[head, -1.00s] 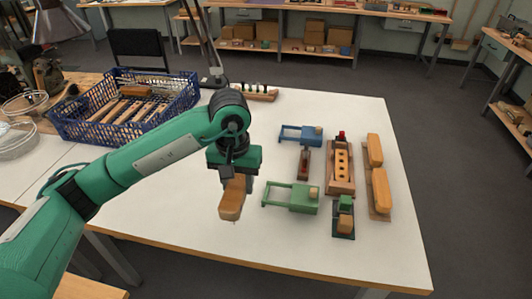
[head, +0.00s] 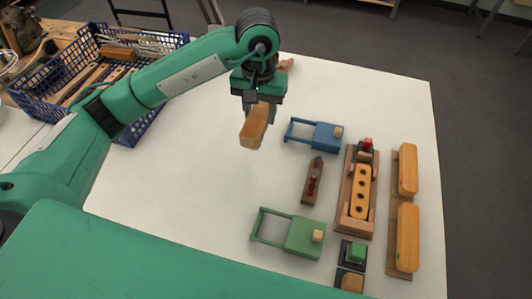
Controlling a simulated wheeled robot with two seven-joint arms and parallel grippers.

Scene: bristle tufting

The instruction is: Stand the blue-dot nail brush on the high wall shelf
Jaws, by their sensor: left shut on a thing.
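My left gripper (head: 256,103) is shut on a wooden brush block (head: 253,128) and holds it over the white table (head: 205,175), left of the blue frame. The block is orange-brown and hangs below the jaws. I see no blue dot on it, and its bristles cannot be made out from here. The high wall shelf is not in view. My right gripper is not in view.
A blue frame (head: 320,135), a green frame (head: 300,236), a wooden block with holes (head: 360,190) and two orange-brown blocks (head: 407,237) occupy the table's right side. A blue crate (head: 125,130) with wooden pieces stands left. The table's middle is clear.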

